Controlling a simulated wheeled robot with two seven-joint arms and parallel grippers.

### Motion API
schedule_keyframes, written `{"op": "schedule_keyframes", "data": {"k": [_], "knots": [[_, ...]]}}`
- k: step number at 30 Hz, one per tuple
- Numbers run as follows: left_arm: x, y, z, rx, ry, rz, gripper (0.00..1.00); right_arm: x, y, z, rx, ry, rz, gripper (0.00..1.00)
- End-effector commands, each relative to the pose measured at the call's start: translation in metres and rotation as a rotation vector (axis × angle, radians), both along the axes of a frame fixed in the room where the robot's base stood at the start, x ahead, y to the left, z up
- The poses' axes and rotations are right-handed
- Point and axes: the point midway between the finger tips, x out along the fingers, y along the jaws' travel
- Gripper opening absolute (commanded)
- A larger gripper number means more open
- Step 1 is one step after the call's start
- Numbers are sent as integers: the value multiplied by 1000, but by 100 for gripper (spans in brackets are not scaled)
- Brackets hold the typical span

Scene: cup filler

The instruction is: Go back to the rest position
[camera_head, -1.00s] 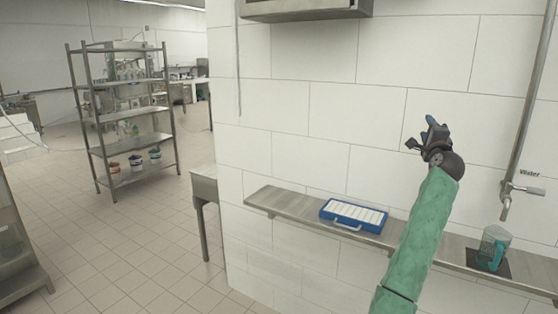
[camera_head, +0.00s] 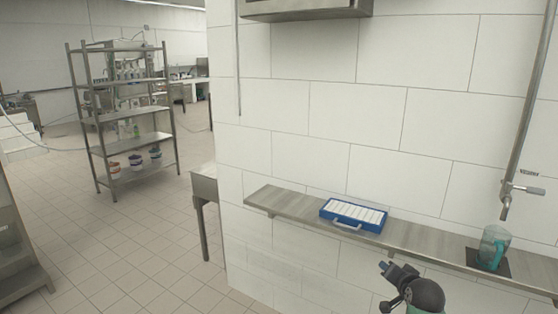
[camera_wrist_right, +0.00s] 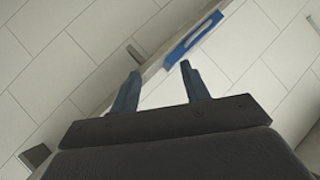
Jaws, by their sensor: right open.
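My right gripper (camera_head: 390,270) is low in the head view, below and in front of the wall shelf. In the right wrist view its two blue fingers (camera_wrist_right: 158,82) stand apart with nothing between them. The gripper is open and empty. A teal cup (camera_head: 492,248) stands upright on a dark square pad (camera_head: 504,268) on the shelf, below the water tap (camera_head: 507,204). My left gripper does not show.
A metal shelf (camera_head: 290,206) runs along the tiled wall and holds a blue case (camera_head: 340,218) with white contents. The case also shows in the right wrist view (camera_wrist_right: 196,38). A shelving rack (camera_head: 132,146) with buckets stands at the left. Open floor (camera_head: 120,250) lies between.

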Motion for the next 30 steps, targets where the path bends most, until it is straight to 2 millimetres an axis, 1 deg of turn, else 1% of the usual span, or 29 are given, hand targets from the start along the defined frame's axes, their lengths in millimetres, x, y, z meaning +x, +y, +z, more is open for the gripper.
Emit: {"op": "schedule_keyframes", "data": {"k": [1,5,6,11,12,14,15,17,18,22,25,30], "knots": [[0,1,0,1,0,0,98,-18,7,-19,-36,44,22,46],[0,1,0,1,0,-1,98,-63,24,-58,-123,145,85,46],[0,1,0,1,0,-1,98,-77,29,-69,-150,175,106,46],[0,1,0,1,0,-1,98,-137,50,-109,-247,299,195,46],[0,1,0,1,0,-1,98,-153,55,-118,-271,329,218,46],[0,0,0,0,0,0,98,-176,62,-131,-305,374,254,46],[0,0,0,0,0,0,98,-193,67,-139,-326,403,280,46],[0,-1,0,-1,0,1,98,-218,73,-150,-356,447,318,46],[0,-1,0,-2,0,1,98,-235,78,-156,-376,477,346,46],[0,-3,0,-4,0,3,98,-287,92,-174,-432,565,431,46],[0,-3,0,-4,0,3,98,-317,99,-181,-462,613,482,46],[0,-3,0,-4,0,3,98,-354,107,-188,-493,671,544,46]]}}
